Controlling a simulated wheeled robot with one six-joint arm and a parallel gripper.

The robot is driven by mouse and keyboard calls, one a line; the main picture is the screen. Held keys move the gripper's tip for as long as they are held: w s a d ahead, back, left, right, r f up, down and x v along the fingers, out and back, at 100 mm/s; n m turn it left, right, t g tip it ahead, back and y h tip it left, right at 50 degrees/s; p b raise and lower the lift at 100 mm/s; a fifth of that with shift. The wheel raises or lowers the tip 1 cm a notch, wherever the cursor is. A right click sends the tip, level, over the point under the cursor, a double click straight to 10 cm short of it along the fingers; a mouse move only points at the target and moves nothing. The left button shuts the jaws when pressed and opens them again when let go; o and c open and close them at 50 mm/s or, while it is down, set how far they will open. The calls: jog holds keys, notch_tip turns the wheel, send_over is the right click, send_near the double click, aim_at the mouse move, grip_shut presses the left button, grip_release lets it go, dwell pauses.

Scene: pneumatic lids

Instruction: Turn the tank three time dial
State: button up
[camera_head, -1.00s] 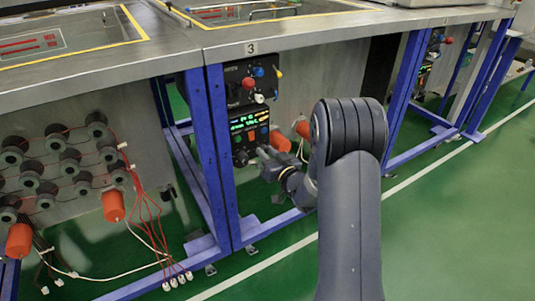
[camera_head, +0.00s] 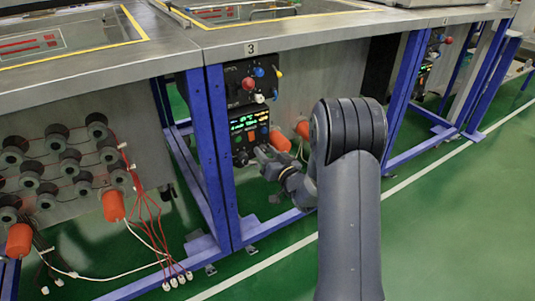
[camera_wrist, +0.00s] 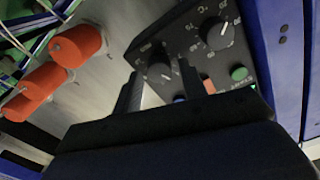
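The tank three control panel (camera_head: 249,129) is under the counter marked 3, with a lit display above coloured buttons and black dials. In the wrist view the panel appears turned around, with one dial (camera_wrist: 160,73) between my fingertips and a second dial (camera_wrist: 217,33) farther up and right. My gripper (camera_wrist: 160,88) is open, one finger on each side of the nearer dial, with visible gaps. In the head view my gripper (camera_head: 262,160) is at the panel's lower right and hides part of it.
A blue post (camera_head: 213,150) stands close to the left of the panel. Orange caps (camera_head: 280,141) stick out to the right of it. An upper box with coloured knobs (camera_head: 252,83) sits above. Green floor (camera_head: 450,210) is clear on the right.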

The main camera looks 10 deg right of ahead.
jog(key=shift+o, duration=0.6)
jog(key=shift+s+d, duration=0.15)
jog(key=shift+s, duration=0.2)
jog(key=p+v, duration=0.2)
jog(key=v, duration=0.8)
jog(key=b+x, duration=0.2)
jog(key=x, duration=0.9)
jog(key=shift+s+n, duration=0.15)
jog(key=shift+n, duration=0.45)
